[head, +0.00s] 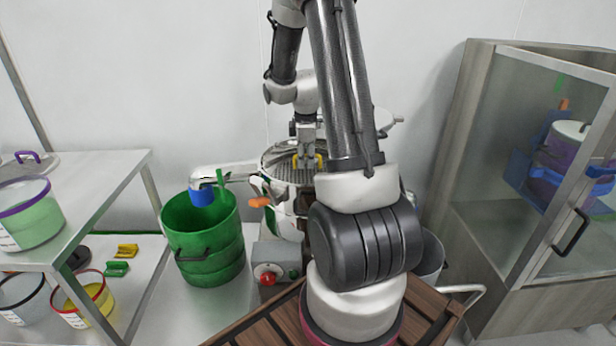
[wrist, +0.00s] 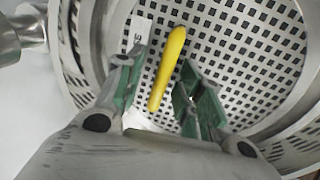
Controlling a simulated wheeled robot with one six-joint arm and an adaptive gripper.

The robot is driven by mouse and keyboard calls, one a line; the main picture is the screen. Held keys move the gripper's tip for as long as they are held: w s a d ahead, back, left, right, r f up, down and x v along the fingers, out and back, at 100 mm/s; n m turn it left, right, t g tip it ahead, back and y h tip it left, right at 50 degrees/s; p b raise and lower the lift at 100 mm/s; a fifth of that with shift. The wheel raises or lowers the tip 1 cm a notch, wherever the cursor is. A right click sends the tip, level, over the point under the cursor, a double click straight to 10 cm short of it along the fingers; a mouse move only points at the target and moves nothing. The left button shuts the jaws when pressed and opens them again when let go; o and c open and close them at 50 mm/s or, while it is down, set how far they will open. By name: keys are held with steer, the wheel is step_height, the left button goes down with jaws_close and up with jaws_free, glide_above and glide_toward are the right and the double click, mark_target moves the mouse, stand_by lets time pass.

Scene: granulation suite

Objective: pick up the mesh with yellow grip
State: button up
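The mesh (wrist: 232,60) is a round metal disc with square holes, seated inside a ring-shaped metal housing. Its yellow grip (wrist: 168,68) is a bar standing out from the mesh; in the head view the yellow grip (head: 319,161) shows just under my gripper. My gripper (wrist: 160,85) is open, with one green-padded finger on each side of the grip. The fingers appear apart from the grip, with a gap on both sides. A white label lies on the mesh beside the left finger. In the head view my arm hides much of the machine.
A green bucket (head: 203,245) stands left of the machine, under a spout with a blue end (head: 202,196). A control box (head: 277,262) with a red knob is in front. A shelf (head: 95,185) with tubs is at left, a glass-door cabinet (head: 480,215) at right.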

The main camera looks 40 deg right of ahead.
jaws_close()
steer(key=shift+r, duration=0.1)
